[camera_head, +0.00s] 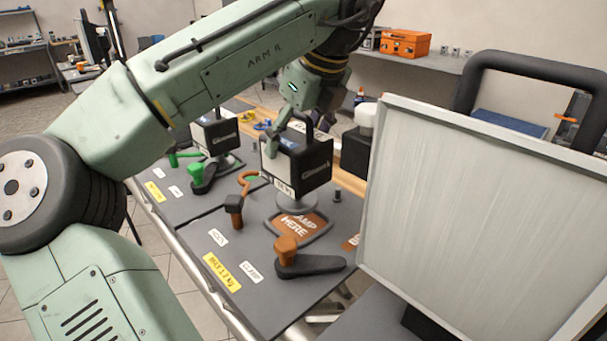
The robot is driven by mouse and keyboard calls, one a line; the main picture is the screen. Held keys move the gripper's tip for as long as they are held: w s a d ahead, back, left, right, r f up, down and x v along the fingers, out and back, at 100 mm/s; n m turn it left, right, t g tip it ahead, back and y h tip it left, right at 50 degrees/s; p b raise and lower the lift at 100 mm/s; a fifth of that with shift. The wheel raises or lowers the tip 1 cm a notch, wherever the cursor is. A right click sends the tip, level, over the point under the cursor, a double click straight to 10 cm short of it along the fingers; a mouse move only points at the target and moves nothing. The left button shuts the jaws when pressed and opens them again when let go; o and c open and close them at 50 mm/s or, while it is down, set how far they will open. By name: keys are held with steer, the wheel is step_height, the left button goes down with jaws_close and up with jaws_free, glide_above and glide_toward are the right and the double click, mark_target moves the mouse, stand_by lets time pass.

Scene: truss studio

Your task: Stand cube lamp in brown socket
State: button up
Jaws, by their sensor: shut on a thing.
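The cube lamp (297,168) is a black box with a pale front panel and a top handle.
Another cube lamp (216,133) stands further back left, by a green-knobbed lever (198,177). A large pale panel (465,205) in a frame blocks the right side. An orange case (404,43) is on the rear shelf.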

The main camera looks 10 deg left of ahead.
mark_target(312, 123)
steer(key=shift+d+f, duration=0.2)
steer(key=shift+f, duration=2.35)
steer(key=o, duration=2)
steer(key=shift+c, duration=0.2)
steer(key=p+v, duration=0.2)
steer(key=v, duration=0.9)
steer(key=shift+s+r, duration=0.1)
steer(key=shift+r, duration=0.15)
steer(key=shift+s+d+r+p, duration=0.1)
steer(key=shift+d+r+p, duration=0.05)
steer(key=shift+r+p, duration=0.25)
steer(key=shift+f, duration=0.1)
